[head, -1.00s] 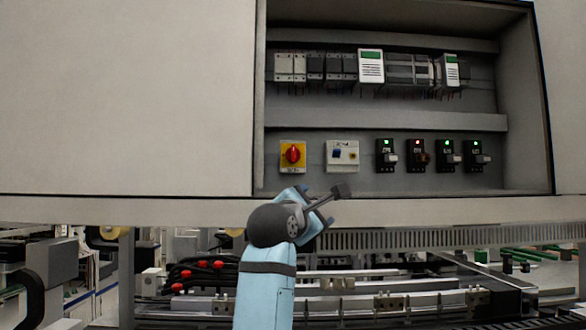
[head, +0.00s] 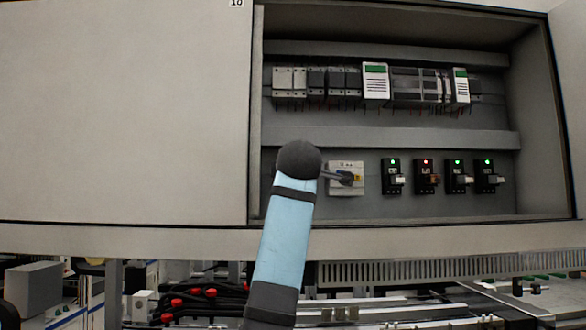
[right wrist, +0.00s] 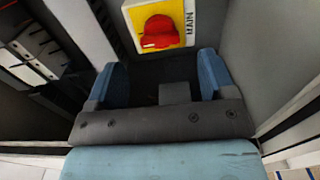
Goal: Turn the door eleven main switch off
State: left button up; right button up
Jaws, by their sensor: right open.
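The main switch, a red knob (right wrist: 158,30) on a yellow plate (right wrist: 189,12) marked MAIN, shows at the top of the right wrist view. The knob's long side lies across that picture, square to the lettering. My right gripper (right wrist: 158,68) is open and empty, its two blue fingers spread on either side just below the knob in the picture. The knob appears apart from the fingers. My left gripper is not in view.
A component row (head: 345,83) runs above. The closed panel at left (head: 130,110) carries the label 10. The cabinet's lower lip (head: 420,237) lies below.

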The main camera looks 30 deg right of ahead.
jog(key=p+x, duration=0.1)
jog(key=x, duration=0.4)
jog(key=c, duration=0.9)
